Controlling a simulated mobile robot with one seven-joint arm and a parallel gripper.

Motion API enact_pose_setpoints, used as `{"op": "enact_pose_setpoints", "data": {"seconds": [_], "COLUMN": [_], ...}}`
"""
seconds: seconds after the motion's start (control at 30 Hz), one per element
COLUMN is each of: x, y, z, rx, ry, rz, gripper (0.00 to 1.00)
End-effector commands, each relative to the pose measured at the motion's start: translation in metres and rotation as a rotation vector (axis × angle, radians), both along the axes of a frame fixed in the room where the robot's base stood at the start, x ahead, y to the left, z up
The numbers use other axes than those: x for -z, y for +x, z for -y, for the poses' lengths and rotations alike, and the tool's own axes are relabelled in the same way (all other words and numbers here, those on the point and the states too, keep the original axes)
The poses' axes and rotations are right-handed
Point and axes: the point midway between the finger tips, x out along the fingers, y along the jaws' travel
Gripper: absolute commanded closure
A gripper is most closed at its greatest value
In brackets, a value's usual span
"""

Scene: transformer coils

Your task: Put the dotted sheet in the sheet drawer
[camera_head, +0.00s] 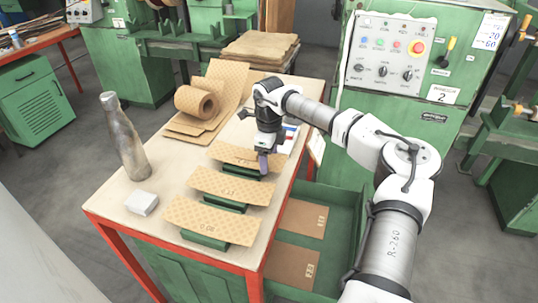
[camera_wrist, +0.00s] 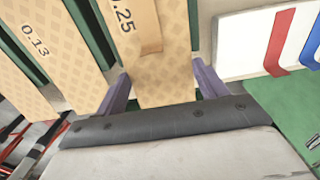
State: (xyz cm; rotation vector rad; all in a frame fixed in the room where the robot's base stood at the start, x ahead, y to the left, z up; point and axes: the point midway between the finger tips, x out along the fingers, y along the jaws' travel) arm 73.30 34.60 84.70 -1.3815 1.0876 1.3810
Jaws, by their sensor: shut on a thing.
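Three tan patterned sheets lie in a row on low green stands on the table: a far one (camera_head: 236,155), a middle one (camera_head: 228,185) and a near one (camera_head: 205,218). My gripper (camera_head: 264,160) is at the right end of the far sheet. In the wrist view, my gripper (camera_wrist: 163,86) is shut on this sheet, marked 0.25 (camera_wrist: 176,55), with a finger at each edge. The middle sheet, marked 0.13 (camera_wrist: 55,60), lies beside it. The green drawer (camera_head: 340,222) stands open right of the table.
Two brown sheets (camera_head: 303,217) (camera_head: 290,264) lie in the drawer. A bottle (camera_head: 124,138), a white box (camera_head: 141,203) and a tan roll (camera_head: 197,101) stand on the table. A white holder with red and blue strips (camera_wrist: 240,45) is close to my gripper. A green control cabinet (camera_head: 405,75) stands behind.

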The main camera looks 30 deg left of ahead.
Motion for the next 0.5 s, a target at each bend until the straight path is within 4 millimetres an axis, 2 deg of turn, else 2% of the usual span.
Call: {"op": "enact_pose_setpoints", "data": {"seconds": [0.27, 0.3, 0.47, 0.5], "x": [0.0088, 0.009, 0.0081, 0.008], "y": [0.0001, 0.0001, 0.0001, 0.0001], "z": [0.0, 0.0, 0.0, 0.0], "rx": [0.0, 0.0, 0.0, 0.0], "ry": [0.0, 0.0, 0.0, 0.0], "rz": [0.0, 0.0, 0.0, 0.0], "gripper": [0.49, 0.27, 0.07, 0.07]}}
